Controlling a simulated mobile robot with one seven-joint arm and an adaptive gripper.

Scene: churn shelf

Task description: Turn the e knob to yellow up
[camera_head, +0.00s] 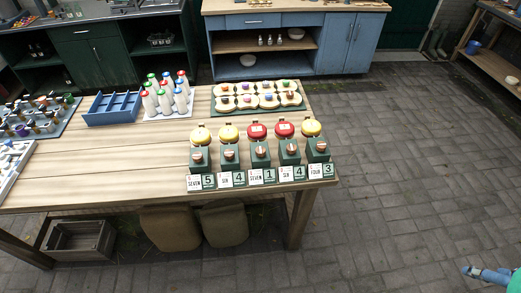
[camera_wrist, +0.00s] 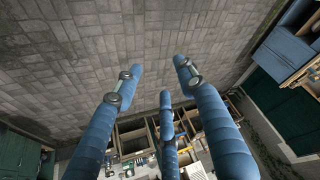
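A row of several dark green boxes stands at the front right of the wooden table. Each has a round copper-coloured knob on its front; the middle box's knob (camera_head: 261,149) is one. Their lids are, from left, yellow (camera_head: 200,136), yellow (camera_head: 229,133), red (camera_head: 256,131), red (camera_head: 284,129) and yellow (camera_head: 311,128). Number plates (camera_head: 262,177) stand in front. No letter e is readable, and the knobs' exact settings are too small to tell. My gripper (camera_wrist: 160,75) has blue fingers spread apart, empty. A blue part of it shows at the lower right in the head view, far from the boxes.
On the table (camera_head: 140,170) are a blue divided tray (camera_head: 112,108), bottles with coloured caps (camera_head: 166,97) and a tray of knobbed pieces (camera_head: 257,97). Cabinets (camera_head: 290,40) stand behind. Paved floor (camera_head: 420,170) to the right is open.

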